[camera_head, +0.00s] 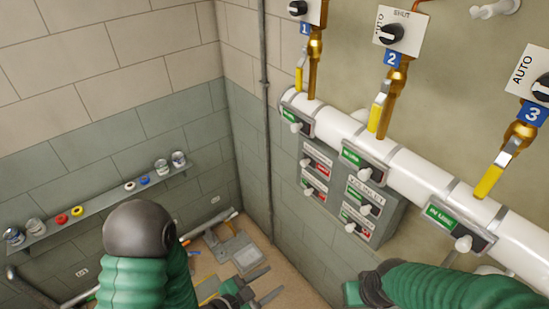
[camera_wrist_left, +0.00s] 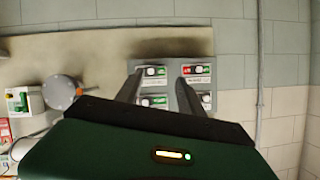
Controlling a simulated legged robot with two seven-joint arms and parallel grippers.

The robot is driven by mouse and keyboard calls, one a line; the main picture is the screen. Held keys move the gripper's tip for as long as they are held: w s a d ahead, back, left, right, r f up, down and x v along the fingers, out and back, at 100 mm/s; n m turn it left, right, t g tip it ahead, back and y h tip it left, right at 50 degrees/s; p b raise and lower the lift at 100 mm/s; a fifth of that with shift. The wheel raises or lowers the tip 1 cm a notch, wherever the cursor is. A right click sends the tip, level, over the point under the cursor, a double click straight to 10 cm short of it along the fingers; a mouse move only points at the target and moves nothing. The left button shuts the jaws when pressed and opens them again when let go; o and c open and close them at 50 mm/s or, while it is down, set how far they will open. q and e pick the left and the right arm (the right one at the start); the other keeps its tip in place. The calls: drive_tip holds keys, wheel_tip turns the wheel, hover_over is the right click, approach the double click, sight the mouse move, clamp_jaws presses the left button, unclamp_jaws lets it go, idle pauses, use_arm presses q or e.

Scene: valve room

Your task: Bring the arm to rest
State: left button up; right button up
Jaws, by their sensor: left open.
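My left gripper (camera_head: 276,279) shows low in the middle of the head view, its two dark fingers apart with nothing between them. It is in the air, well below the white pipe and its valves. In the left wrist view its fingers (camera_wrist_left: 158,92) are also spread and empty, in front of a grey switch panel (camera_wrist_left: 204,72) on the wall. I cannot tell the distance to the panel. My green left arm rises at the lower left of the head view. My green right arm comes in at the lower right, but its gripper fingers are not visible.
A white pipe (camera_head: 409,169) runs along the right wall below yellow-handled valves (camera_head: 378,112). A grey switch panel (camera_head: 340,202) hangs under it. A shelf (camera_head: 105,208) with jars and coloured rolls lines the left wall. Tools and a grey case (camera_head: 238,251) lie on the floor.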

use_arm(q)
drive_tip(key=a+f+n+g+y+b, duration=0.1)
drive_tip(key=a+f+n+y+b, duration=0.35)
drive_tip(key=a, duration=0.55)
drive_tip(key=a+f+n+g+y+b, duration=0.25)
drive_tip(key=a+f+y+b, duration=0.2)
drive_tip(key=a, duration=0.45)
drive_tip(key=s+a+r+n+g+b, duration=0.1)
drive_tip(key=s+n+g+b, duration=0.2)
drive_tip(key=s+n, duration=0.2)
drive_tip(key=shift+s+a+n+y, duration=0.3)
drive_tip(key=shift+s+a+y, duration=0.1)
drive_tip(key=shift+s, duration=0.85)
use_arm(e)
wheel_tip(320, 180, down, 13)
drive_tip(key=a, duration=0.2)
drive_tip(key=shift+s+a+r, duration=0.15)
drive_tip(key=shift+a+r, duration=0.05)
drive_tip(key=shift+a, duration=0.15)
use_arm(q)
drive_tip(key=shift+d+r, duration=0.1)
drive_tip(key=shift+d, duration=0.05)
use_arm(e)
drive_tip(key=shift+d, duration=0.1)
